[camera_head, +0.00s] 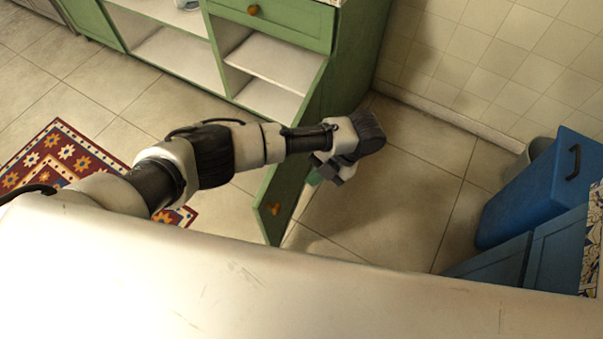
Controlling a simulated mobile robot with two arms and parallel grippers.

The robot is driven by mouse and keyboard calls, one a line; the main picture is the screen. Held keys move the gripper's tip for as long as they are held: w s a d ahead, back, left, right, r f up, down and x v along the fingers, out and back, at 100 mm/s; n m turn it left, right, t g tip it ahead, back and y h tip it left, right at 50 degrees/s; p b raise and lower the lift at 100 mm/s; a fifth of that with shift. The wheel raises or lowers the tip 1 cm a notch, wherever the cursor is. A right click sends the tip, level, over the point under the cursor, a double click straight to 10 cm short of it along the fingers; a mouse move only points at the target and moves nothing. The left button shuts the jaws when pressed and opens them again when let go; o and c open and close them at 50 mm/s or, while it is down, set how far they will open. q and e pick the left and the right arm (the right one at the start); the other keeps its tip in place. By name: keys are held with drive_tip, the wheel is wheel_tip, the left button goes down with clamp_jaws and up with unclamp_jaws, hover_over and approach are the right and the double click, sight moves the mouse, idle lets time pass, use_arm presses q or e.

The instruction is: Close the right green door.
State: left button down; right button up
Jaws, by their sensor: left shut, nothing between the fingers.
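The right green door (272,205) stands swung open from the green cabinet (345,70), with its edge and an orange-brown knob (274,209) toward me. The cabinet's shelves (275,62) show behind it. My left arm reaches across the picture from the left and passes over the door, hiding its middle. My left gripper (322,174) is shut and empty, pointing down on the right side of the door. I cannot tell whether it touches the door. My right gripper is not in view.
A blue bin (525,195) and blue cabinet (510,262) stand at the right, below a tiled wall (500,60). A patterned red rug (60,160) lies at the left. Tiled floor (400,215) is clear between the door and the bin.

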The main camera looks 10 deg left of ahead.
sight(268, 200)
use_arm(q)
drive_tip(key=a+f, duration=0.2)
drive_tip(key=a, duration=0.1)
drive_tip(key=s+a+f, duration=0.1)
drive_tip(key=a+f, duration=0.2)
drive_tip(key=s+a+f+b, duration=0.1)
drive_tip(key=a+f, duration=0.1)
drive_tip(key=a, duration=0.1)
drive_tip(key=shift+s+f, duration=0.1)
drive_tip(key=shift+f, duration=0.2)
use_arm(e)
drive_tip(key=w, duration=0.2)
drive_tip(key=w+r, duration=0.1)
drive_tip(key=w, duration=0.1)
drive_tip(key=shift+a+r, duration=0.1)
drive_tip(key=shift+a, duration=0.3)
use_arm(q)
drive_tip(key=shift+a, duration=0.1)
